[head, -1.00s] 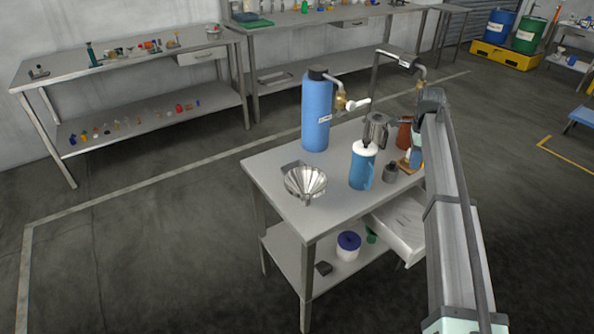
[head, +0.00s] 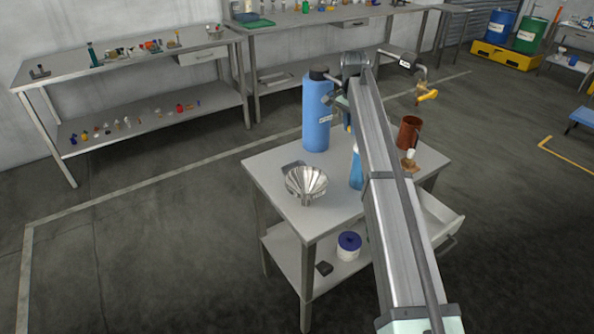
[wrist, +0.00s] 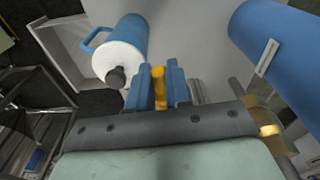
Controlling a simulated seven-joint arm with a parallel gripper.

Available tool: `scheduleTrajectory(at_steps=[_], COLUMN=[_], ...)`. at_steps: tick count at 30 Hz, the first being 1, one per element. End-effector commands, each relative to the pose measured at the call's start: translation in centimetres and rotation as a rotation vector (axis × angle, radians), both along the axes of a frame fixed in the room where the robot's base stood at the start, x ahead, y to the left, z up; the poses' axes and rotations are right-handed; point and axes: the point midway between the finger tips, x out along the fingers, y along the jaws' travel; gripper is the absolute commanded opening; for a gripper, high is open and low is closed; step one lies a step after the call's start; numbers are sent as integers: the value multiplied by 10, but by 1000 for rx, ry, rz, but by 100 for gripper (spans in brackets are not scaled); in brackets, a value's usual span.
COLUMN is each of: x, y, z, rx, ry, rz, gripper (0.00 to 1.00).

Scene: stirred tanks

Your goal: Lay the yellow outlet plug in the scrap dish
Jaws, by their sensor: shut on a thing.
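My gripper (wrist: 158,88) is shut on the yellow outlet plug (wrist: 158,73); only a narrow yellow strip shows between the blue fingers in the wrist view. It is above the steel table, between the blue tank (wrist: 280,45) and the blue jug with white lid (wrist: 120,55). In the head view the gripper is mostly hidden behind my arm, just right of the blue tank (head: 316,115). I cannot pick out the scrap dish for certain in either view.
A reddish-brown pot (head: 409,132) stands at the right. A brass outlet fitting (wrist: 268,115) is close at the gripper's right in the wrist view. The drawer (head: 440,215) is open.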

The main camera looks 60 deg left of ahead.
Motion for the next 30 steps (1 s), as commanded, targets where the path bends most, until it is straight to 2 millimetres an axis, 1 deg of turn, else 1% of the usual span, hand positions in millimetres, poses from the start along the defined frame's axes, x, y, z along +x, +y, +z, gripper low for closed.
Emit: scheduleTrajectory(at_steps=[1,6,9,13,15,18,23,30], x=[-21,-78,-109,-141,-153,-164,-169,-169], y=[10,37,50,61,65,69,70,70], z=[-9,-31,-41,-50,-52,-55,-65,-102], rx=[-1,-1,-1,0,-1,0,-1,-1], ry=[-2,-13,-18,-23,-27,-28,-30,-30], rz=[2,-21,-38,-59,-70,-77,-85,-85], gripper=[0,0,0,0,0,0,0,0])
